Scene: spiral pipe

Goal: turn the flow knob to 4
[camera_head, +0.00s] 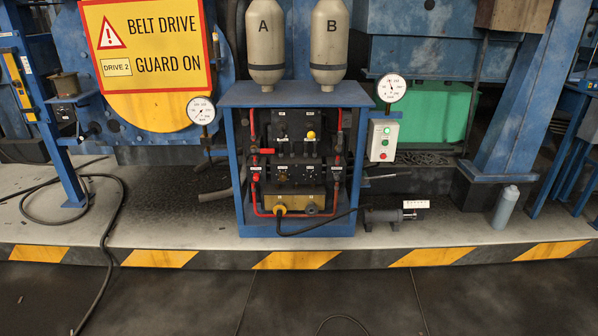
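A blue-framed cabinet (241,190) stands in the middle, with a black control panel (296,125) inside. A small yellow knob-like part (311,135) sits on the panel's upper right. A lower black row (296,174) carries small dials or knobs. Below it, a yellow-orange round fitting (280,210) and a dark round fitting (312,209) sit on a brass-coloured block. Labels and scale numbers are too small to read, so I cannot tell which part is the flow knob or its setting. Neither of my grippers is in view.
Cylinders A (264,45) and B (329,45) stand on the cabinet. Gauges (201,110) (391,88) flank it. A button box (383,141) hangs at right. A dark cylinder (383,218) and grey bottle (504,207) are on the ledge. The dark floor in front is mostly clear.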

